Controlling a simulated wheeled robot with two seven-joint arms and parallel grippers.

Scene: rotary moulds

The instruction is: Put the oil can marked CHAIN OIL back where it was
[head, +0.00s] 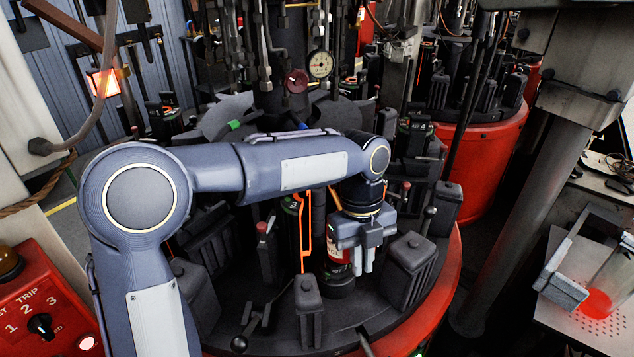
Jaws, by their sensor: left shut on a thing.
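My left arm comes in from the left across the rotary mould machine. Its left gripper (362,266) points down among the dark moulds and is shut on a red can (337,262) with pale marking. The can is mostly hidden behind the gripper fingers, and its lettering is too small to read. It stands or hangs low, close above a round dark base (338,287) on the machine's table; I cannot tell whether they touch. My right gripper is not in view.
The round table has a red rim (447,290) and black mould blocks (408,262) close around the gripper. A red control box (42,310) is at lower left. A thick grey post (530,210) and a perforated plate (610,328) with a red glow are at right.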

